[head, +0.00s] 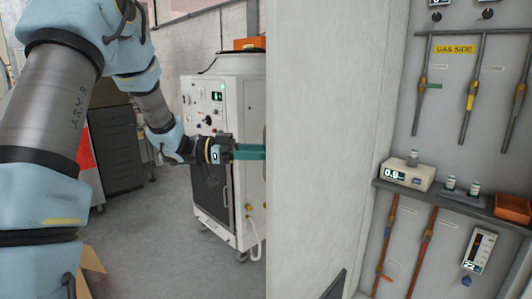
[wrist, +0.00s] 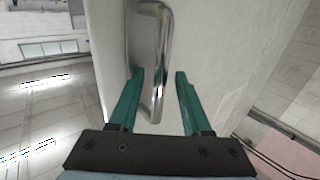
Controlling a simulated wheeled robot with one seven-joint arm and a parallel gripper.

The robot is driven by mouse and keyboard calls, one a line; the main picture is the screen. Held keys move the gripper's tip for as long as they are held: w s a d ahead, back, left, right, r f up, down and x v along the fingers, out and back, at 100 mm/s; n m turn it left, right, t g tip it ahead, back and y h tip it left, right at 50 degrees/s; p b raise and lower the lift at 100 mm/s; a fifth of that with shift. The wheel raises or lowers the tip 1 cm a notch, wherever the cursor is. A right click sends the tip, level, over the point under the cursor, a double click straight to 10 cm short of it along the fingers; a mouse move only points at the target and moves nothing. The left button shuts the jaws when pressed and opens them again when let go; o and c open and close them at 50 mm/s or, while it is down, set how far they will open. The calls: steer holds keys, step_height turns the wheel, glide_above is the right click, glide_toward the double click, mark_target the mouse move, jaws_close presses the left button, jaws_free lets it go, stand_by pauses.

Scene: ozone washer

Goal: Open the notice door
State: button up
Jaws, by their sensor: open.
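A pale grey panel, apparently the notice door (head: 318,130), stands upright at the middle of the head view; whether it is ajar is unclear. In the wrist view, the door's pale face (wrist: 215,45) carries a chrome bar handle (wrist: 148,50). My gripper (wrist: 160,76) is open, with one green finger on each side of the handle's lower end. The handle seems apart from the right finger; contact with the left one cannot be told. In the head view, my gripper (head: 250,152) reaches the panel's left edge, which hides the fingertips and handle.
A shelf there holds a white meter (head: 407,174) and an orange tray (head: 512,208). A white machine (head: 226,190) stands behind my gripper.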

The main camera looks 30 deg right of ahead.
steer(key=b+v, duration=0.3)
steer(key=v, duration=0.7)
steer(key=shift+w+a+b, duration=0.25)
steer(key=shift+a+b, duration=0.05)
